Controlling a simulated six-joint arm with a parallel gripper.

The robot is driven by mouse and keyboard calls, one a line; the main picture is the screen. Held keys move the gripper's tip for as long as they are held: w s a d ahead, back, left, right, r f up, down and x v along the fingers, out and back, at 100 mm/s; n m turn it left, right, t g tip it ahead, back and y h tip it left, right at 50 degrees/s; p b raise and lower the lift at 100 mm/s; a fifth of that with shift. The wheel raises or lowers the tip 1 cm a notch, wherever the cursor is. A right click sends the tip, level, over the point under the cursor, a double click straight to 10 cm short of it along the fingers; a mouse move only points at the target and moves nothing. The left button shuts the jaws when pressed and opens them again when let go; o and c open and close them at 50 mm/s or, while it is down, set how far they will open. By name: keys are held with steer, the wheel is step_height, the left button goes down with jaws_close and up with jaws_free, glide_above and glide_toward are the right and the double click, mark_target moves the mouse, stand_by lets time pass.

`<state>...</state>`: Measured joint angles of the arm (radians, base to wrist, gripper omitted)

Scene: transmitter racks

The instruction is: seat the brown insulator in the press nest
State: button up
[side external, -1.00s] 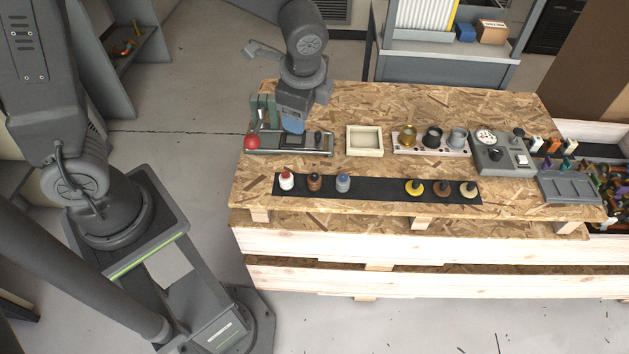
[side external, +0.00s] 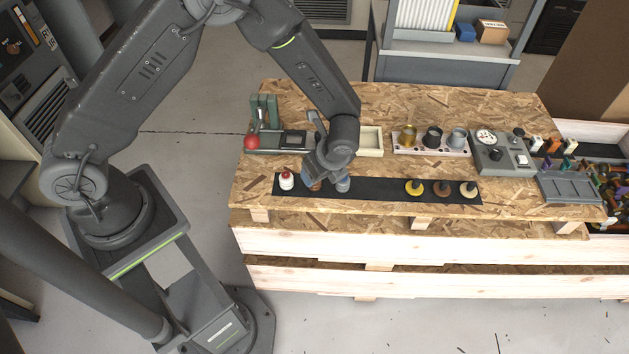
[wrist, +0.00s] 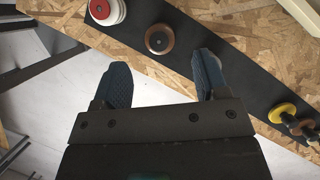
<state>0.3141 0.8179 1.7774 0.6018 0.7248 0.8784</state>
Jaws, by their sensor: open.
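The brown insulator (wrist: 159,38) stands on the black strip just ahead of my gripper (wrist: 160,72) in the wrist view. My gripper's blue fingers are apart, with nothing seen between them. In the side view my gripper (side external: 325,181) is low over the strip and mostly hides the brown insulator (side external: 315,186); touch cannot be told.
A red-topped white insulator (side external: 286,181) stands left of the gripper. An empty tray (side external: 372,140) and a cup rack (side external: 432,143) are behind.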

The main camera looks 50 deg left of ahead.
steer(key=shift+x, duration=3)
steer(key=shift+a, duration=0.2)
steer(key=shift+c, duration=0.2)
steer(key=shift+r, duration=0.1)
steer(key=c, duration=1)
